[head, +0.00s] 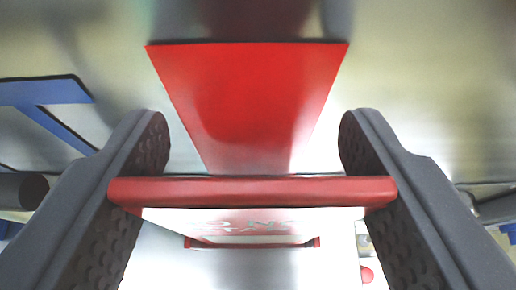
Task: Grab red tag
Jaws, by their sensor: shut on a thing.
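The red tag (252,190) is a red-edged piece with a pale face bearing partly legible lettering. It spans the gap between the two dark grey textured fingers of my gripper (252,192). My gripper is shut on it, with one finger at each end of its red bar. Behind the bar, a red tapered surface (248,100) stands out against shiny metal; I cannot tell whether it is part of the tag or a reflection.
A shiny metallic surface (420,70) fills the background. Blue lines with dark edges (45,93) mark it at the left. A dark cylindrical end (32,190) shows at the left edge. A small red round thing (366,274) is at the lower right.

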